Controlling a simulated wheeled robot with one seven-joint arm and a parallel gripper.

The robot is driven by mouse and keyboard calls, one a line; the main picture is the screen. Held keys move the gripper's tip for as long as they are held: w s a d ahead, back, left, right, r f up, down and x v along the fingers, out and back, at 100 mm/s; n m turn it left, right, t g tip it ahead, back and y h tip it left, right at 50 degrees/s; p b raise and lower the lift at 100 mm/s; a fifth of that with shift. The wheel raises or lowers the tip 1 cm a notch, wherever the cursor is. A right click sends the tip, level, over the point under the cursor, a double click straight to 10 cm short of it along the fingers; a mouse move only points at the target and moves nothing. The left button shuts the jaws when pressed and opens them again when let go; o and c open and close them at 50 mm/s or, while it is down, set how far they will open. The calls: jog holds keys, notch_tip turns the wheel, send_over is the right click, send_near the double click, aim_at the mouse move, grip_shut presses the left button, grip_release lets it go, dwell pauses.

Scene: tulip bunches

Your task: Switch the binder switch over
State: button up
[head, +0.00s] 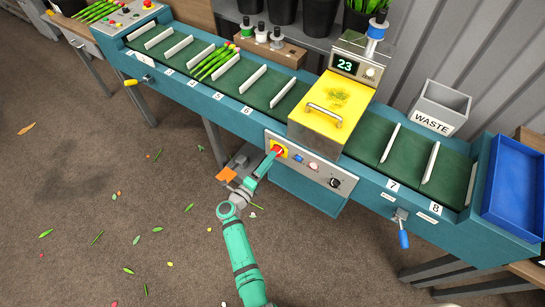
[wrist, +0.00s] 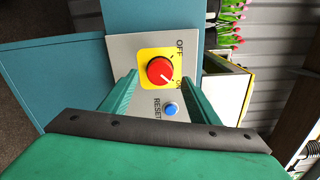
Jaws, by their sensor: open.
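The binder switch is a red rotary knob on a yellow plate (head: 283,155), set in the grey panel on the front of the teal machine below the yellow hood (head: 325,112). In the wrist view the red knob (wrist: 160,70) sits between OFF and ON labels. A small pale mark on the knob appears to point toward the ON side, but it is too small to be sure. My gripper (head: 272,154) is open at the switch. Its two green fingers (wrist: 160,77) stand on either side of the knob in the wrist view. I cannot tell whether they touch it.
A blue RESET button (wrist: 172,109) is close beside the switch. A black knob (head: 335,183) is farther right on the panel. A blue-handled lever (head: 403,237) and a yellow-handled lever (head: 131,82) stick out from the machine front. Green stems (head: 213,63) lie on the belt.

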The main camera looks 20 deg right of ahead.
jog(key=v, duration=0.7)
jog(key=shift+a, duration=0.1)
jog(key=s+a+r+n+t+y, duration=0.1)
jog(key=s+a+r+n+y, duration=0.2)
jog(key=s+n, duration=0.7)
jog(key=s+a+r+n+t+y, duration=0.1)
jog(key=s+a+r+n+y, duration=0.3)
jog(key=s, duration=1.1)
jog(key=s+a+r+n+t+y, duration=0.2)
jog(key=s+a+r+n+y, duration=0.2)
jog(key=s+r+n+y, duration=0.3)
jog(key=s+r+n, duration=0.3)
jog(key=s+n, duration=0.3)
jog(key=n, duration=0.3)
jog(key=shift+s+a+n, duration=0.25)
jog(key=shift+n, duration=0.15)
jog(key=shift+s+d+r, duration=0.1)
jog(key=shift+s, duration=0.05)
